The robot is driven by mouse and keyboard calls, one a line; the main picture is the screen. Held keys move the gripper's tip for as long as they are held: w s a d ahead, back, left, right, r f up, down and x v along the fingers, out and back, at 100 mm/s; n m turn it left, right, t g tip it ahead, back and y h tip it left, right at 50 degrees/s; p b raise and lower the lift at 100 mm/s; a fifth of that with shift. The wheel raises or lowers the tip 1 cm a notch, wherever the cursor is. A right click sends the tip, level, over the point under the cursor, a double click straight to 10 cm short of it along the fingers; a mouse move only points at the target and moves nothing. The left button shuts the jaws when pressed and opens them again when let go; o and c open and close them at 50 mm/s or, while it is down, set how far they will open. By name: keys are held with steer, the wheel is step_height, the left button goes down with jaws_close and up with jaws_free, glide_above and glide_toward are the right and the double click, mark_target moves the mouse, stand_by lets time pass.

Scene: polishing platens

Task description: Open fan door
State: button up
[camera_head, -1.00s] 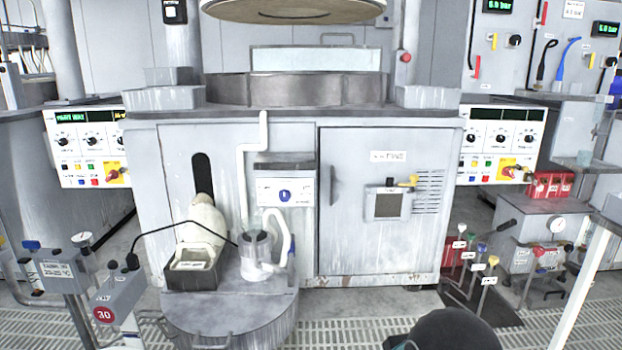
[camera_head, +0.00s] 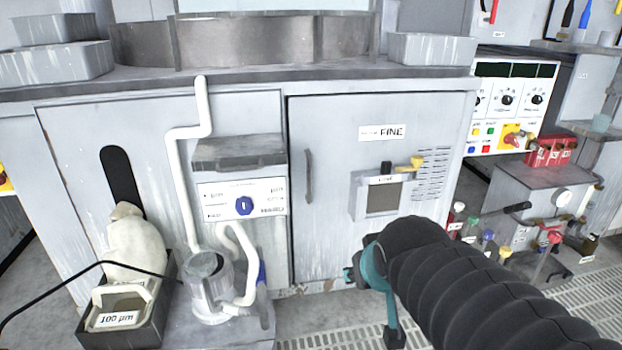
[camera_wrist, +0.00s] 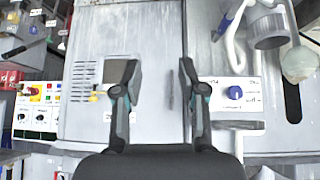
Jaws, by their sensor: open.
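A small window panel (camera_head: 382,198) with a yellow latch (camera_head: 410,163) sits on the door's right half. My gripper (camera_wrist: 157,70) is open and empty in the wrist view, facing the door. There, the handle (camera_wrist: 171,92) appears between the fingers, seemingly apart from them. In the head view my gripper (camera_head: 368,300) is low, right of the handle.
A control box (camera_head: 241,200) with a blue knob and a white pipe (camera_head: 178,180) stand left of the door. A metal cup (camera_head: 207,285) and a black tray (camera_head: 150,318) sit front left. Several coloured-knob levers (camera_head: 488,238) stand at right. Some grated floor in front is clear.

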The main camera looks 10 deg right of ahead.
steer(key=w+d+f+t+b, duration=0.1)
steer(key=w+t+b, duration=0.1)
steer(key=w, duration=0.7)
steer(key=w+d+f+t+b, duration=0.1)
steer(key=w+d+t, duration=0.15)
steer(key=w, duration=0.55)
steer(key=n+t+y+b, duration=0.3)
steer(key=t+y, duration=0.1)
steer(key=t, duration=0.1)
glide_toward(310, 180)
steer(key=w, duration=0.3)
steer(key=w+a, duration=0.1)
steer(key=w, duration=0.3)
steer(key=w+a, duration=0.1)
steer(key=w, duration=0.2)
steer(key=shift+w+f, duration=0.2)
steer(key=shift+w, duration=0.05)
jaws_close()
